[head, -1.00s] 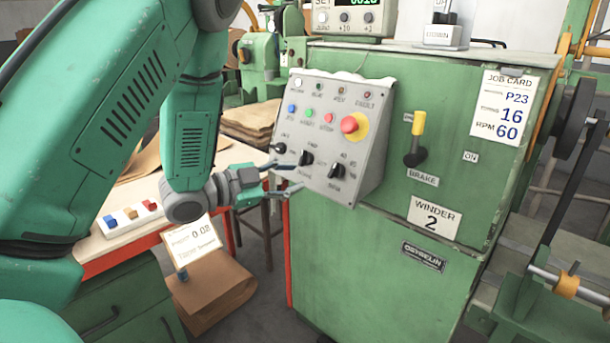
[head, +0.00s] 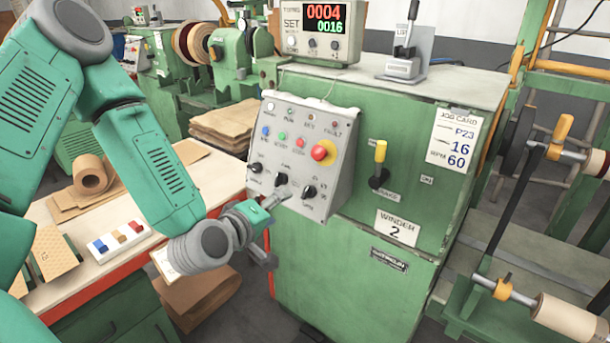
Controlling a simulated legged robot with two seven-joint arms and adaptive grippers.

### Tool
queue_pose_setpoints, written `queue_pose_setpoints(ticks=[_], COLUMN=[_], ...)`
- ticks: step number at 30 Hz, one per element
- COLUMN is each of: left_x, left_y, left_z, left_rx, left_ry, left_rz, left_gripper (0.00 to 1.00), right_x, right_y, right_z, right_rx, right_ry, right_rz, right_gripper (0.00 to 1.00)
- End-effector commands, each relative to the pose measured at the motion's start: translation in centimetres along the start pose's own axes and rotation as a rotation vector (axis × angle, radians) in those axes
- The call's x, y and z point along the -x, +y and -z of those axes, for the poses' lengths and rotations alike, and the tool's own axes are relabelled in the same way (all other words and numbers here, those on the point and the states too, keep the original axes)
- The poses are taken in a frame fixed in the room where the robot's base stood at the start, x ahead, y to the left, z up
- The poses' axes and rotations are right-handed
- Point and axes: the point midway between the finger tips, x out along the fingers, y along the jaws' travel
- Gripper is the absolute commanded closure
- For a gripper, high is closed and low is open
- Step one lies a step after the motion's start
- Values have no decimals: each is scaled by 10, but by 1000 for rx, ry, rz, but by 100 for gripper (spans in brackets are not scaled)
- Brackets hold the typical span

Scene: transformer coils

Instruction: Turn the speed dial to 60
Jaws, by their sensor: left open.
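The grey control panel (head: 300,160) on the green winder cabinet carries three black knobs in its bottom row. The rightmost knob (head: 309,191) has small numbers around it, too small to read, and looks like the speed dial. The middle knob (head: 281,180) and left knob (head: 256,168) sit beside it. My left gripper (head: 284,194) is open in front of the panel, its fingertips just below the middle knob and left of the rightmost knob. Contact cannot be told. My right gripper is not in view.
A red stop button (head: 323,152) sits above the knobs. The yellow-handled brake lever (head: 380,165) stands right of the panel. The job card (head: 455,140) reads RPM 60. The counter (head: 320,30) shows 0004 and 0016. A bench (head: 120,270) with coloured blocks is at left.

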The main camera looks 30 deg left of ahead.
Motion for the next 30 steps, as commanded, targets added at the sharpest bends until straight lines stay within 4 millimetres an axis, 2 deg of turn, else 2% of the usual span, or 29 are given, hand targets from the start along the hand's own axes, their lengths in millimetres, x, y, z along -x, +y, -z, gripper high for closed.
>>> queue_pose_setpoints(ticks=[4,8,21,25,30], left_x=[-4,-23,-111,-126,-135], left_y=[3,1,-1,-1,0], left_z=[-1,-1,-1,-1,-1], left_rx=[79,74,72,72,72], left_ry=[1,2,0,0,0], left_rz=[19,17,16,15,15], left_gripper=[43,43,43,43,43], right_x=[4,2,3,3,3], right_y=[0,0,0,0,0], right_z=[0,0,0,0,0], right_rx=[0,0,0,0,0], right_ry=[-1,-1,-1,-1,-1], right_rz=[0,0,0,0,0], right_gripper=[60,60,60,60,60])
